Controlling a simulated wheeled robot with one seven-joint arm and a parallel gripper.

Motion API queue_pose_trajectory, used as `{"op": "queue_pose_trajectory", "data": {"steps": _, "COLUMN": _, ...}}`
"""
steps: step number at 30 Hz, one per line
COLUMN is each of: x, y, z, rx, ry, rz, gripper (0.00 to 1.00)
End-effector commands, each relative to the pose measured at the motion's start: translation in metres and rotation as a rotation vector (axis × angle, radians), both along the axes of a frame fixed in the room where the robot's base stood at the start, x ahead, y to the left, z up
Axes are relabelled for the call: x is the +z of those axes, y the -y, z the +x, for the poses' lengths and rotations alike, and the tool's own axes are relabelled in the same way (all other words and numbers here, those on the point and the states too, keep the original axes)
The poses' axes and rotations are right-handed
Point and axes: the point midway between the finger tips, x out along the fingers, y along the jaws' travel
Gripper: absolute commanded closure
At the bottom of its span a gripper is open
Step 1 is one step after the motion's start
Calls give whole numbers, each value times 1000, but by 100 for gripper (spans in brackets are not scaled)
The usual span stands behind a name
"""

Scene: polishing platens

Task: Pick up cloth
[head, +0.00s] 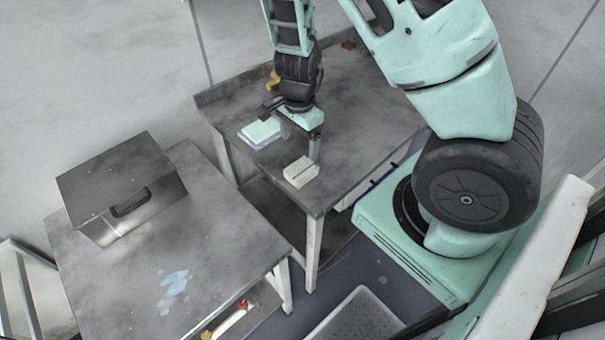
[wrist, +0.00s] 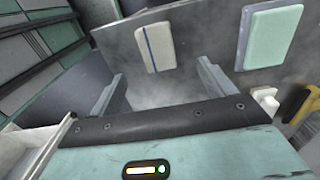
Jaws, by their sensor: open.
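A cream folded cloth with a blue stripe (head: 300,172) lies near the front corner of the grey worktable. It also shows in the wrist view (wrist: 158,48), ahead of the space between the fingers. A mint-green pad with a pale lower layer (head: 260,132) lies on the same table, farther back and left; it shows at the right in the wrist view (wrist: 270,38). My gripper (head: 301,146) points down over the table between the two, its fingers apart. In the wrist view my gripper (wrist: 162,88) has nothing between its fingers. Fingertip height above the table is hard to tell.
The worktable (head: 350,120) has a raised rim at the back left. A yellow object (head: 273,78) and a small brown piece (head: 348,45) lie farther back. A second table (head: 215,265) at left carries a metal box (head: 120,190) and a pale blue smear (head: 174,283).

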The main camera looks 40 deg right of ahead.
Motion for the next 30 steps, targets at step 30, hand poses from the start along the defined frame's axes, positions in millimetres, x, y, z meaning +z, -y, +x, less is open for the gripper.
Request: {"op": "queue_pose_trajectory", "data": {"steps": 30, "x": -104, "y": 2, "z": -5, "rx": 3, "ry": 0, "rz": 1, "gripper": 18}}
